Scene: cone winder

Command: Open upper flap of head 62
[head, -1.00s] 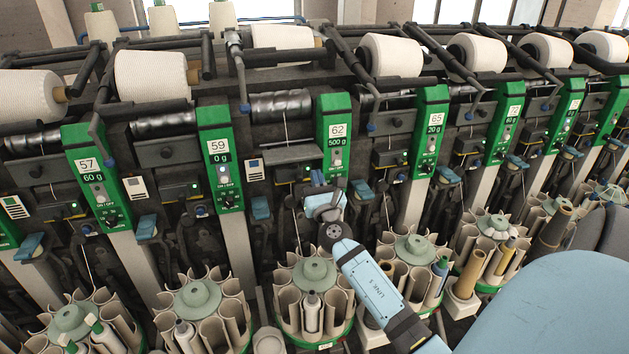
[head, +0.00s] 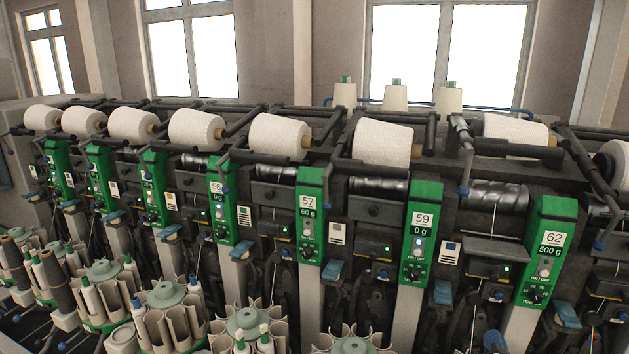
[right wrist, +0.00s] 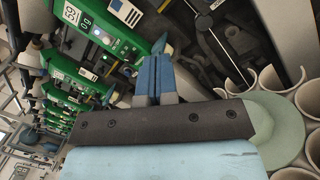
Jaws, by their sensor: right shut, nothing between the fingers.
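Head 62's green panel (head: 548,245) stands at the right of the head view, reading 62 and 500 g. Just left of it, below a shiny grooved drum (head: 496,194), a grey plate (head: 497,248) juts outward; the matching plates of neighbouring heads look upright. My right gripper (head: 494,342) shows only as a small blue part at the bottom edge, below and left of the panel. In the right wrist view its two blue fingers (right wrist: 155,76) are together with nothing between them, near green panels and dark machine parts. My left gripper is not in view.
Panel 59 (head: 421,235) and panel 57 (head: 311,215) stand to the left. White yarn cones (head: 383,142) sit along the top behind dark cradle arms. Bobbin magazines (head: 247,325) crowd the lower front. Blue levers (head: 443,292) stick out between heads.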

